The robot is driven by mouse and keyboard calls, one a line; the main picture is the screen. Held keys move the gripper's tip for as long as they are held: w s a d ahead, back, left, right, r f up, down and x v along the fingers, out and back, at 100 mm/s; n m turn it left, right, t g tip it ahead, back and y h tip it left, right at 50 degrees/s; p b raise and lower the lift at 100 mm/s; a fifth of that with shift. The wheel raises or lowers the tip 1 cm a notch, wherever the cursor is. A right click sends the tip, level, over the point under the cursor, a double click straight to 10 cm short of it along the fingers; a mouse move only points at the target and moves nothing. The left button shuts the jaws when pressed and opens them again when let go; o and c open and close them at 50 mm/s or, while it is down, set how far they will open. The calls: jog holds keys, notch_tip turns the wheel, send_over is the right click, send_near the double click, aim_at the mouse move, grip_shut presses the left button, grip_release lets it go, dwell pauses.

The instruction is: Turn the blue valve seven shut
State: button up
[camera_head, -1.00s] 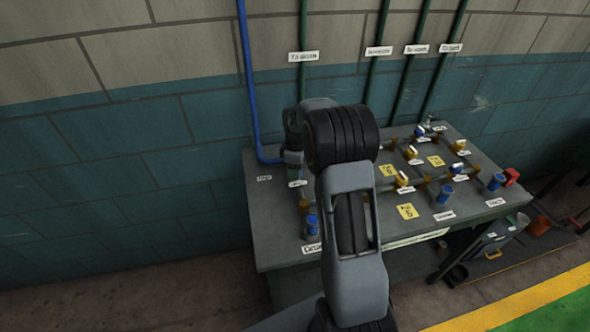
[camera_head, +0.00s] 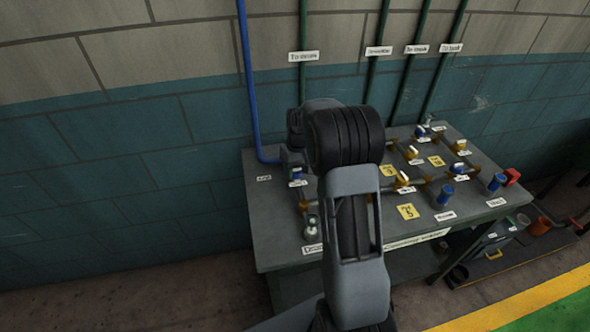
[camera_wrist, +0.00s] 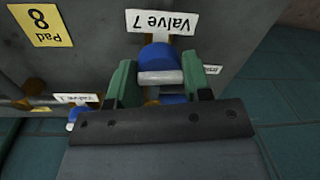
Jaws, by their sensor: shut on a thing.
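Valve seven has a blue handle (camera_wrist: 160,60) with a white end strip, below its "Valve 7" label (camera_wrist: 162,21) in the wrist view. My gripper (camera_wrist: 161,88) has green fingers to the left and right of this handle and is shut on it. In the head view the blue and white handle (camera_head: 297,175) is at the back left of the grey bench (camera_head: 275,222). My gripper (camera_head: 291,158) is just behind it there, partly hidden by my arm.
Another blue and white valve (camera_wrist: 74,117) is at the left in the wrist view, near the yellow "Pad 8" plate (camera_wrist: 39,25). A blue pipe (camera_head: 249,80) runs down the wall behind.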

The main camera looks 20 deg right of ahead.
jog(key=shift+d+r+m, duration=0.1)
jog(key=shift+r+m, duration=0.05)
jog(key=shift+m, duration=0.45)
jog(key=o, duration=0.8)
jog(key=shift+c, duration=0.2)
jog(key=shift+o, duration=0.6)
notch_tip(320, 180, up, 14)
jog(key=d, duration=0.1)
jog(key=shift+f, duration=0.2)
